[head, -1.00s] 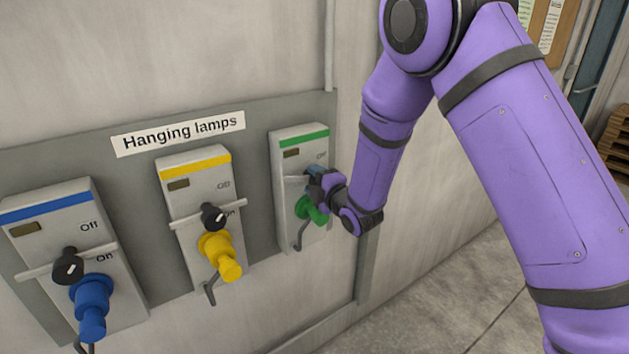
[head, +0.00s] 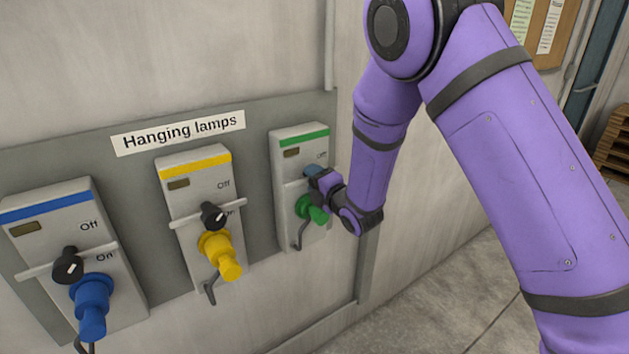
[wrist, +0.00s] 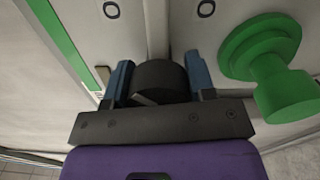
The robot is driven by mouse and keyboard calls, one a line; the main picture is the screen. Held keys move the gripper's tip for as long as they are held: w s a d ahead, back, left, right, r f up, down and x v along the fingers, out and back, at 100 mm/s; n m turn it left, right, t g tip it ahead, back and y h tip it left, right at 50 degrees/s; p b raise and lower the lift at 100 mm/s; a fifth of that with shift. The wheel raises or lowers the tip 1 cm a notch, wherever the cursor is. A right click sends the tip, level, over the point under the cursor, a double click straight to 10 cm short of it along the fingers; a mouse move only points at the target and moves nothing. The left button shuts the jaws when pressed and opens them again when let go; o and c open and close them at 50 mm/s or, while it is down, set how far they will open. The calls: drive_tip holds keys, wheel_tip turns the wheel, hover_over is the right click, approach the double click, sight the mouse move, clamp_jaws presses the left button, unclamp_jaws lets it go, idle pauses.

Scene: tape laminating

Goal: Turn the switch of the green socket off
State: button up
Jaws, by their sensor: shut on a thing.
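The green socket (head: 290,170) is the rightmost box on the grey wall panel, with a green stripe on top and a green plug (head: 315,211) low on its front. My gripper (head: 313,174) is at the middle of this box, above the plug. In the wrist view its blue fingers (wrist: 158,76) stand on both sides of the black switch knob (wrist: 160,82) and are shut on it. The green plug (wrist: 272,70) shows to the right of the fingers there. The knob is hidden in the head view, and its exact setting is unclear.
The yellow socket (head: 178,205) and the blue socket (head: 45,236) stand to the left on the same panel (head: 258,215), each with a black knob and plug. A "Hanging lamps" label (head: 178,132) is above. Open floor (head: 450,290) lies at right.

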drive_tip(key=o, duration=1.3)
drive_tip(key=shift+c, duration=0.2)
drive_tip(key=shift+s, duration=0.1)
drive_tip(key=v, duration=1)
drive_tip(key=shift+s+d, duration=0.25)
drive_tip(key=shift+d, duration=0.05)
